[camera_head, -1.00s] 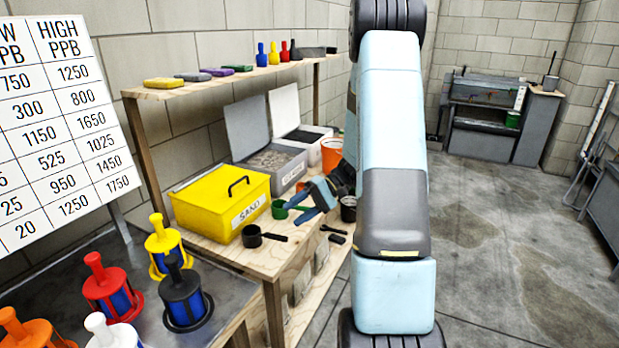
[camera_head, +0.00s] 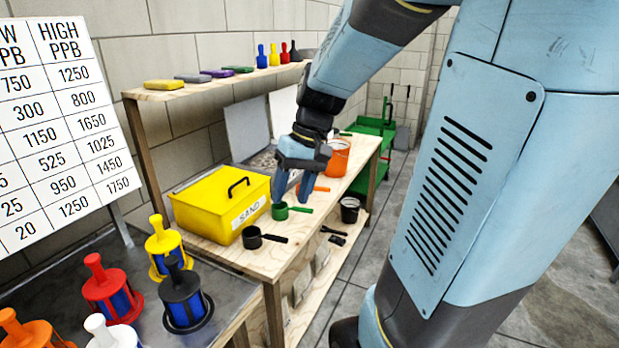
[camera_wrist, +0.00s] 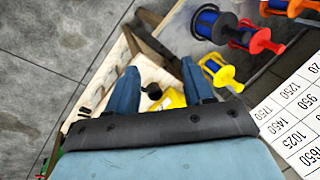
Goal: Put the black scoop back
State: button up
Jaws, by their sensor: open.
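The black scoop (camera_head: 252,238) rests on the wooden bench, in front of the yellow SAND box (camera_head: 205,208), its handle pointing right. In the wrist view the black scoop (camera_wrist: 154,92) shows between my fingers, some way beyond them. My gripper (camera_head: 293,192) is open and empty. It points down over the bench near the green scoop (camera_head: 280,211), farther back than the black scoop and apart from it. The SAND box lid is shut, with a black handle on top.
An orange bucket (camera_head: 336,158) stands farther back on the bench. A black bucket (camera_head: 349,211) is at the bench's right, lower down. Filters in several colours, including a black one (camera_head: 184,298), stand on the near metal table. My arm hides part of the grey bins behind.

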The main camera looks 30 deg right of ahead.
jog(key=s+r+t+h, duration=0.3)
jog(key=s+r+t, duration=0.2)
jog(key=s, duration=0.3)
jog(key=shift+s+a+r+h, duration=0.25)
jog(key=shift+r+h, duration=0.05)
jog(key=shift+r, duration=0.6)
jog(key=shift+d, duration=0.1)
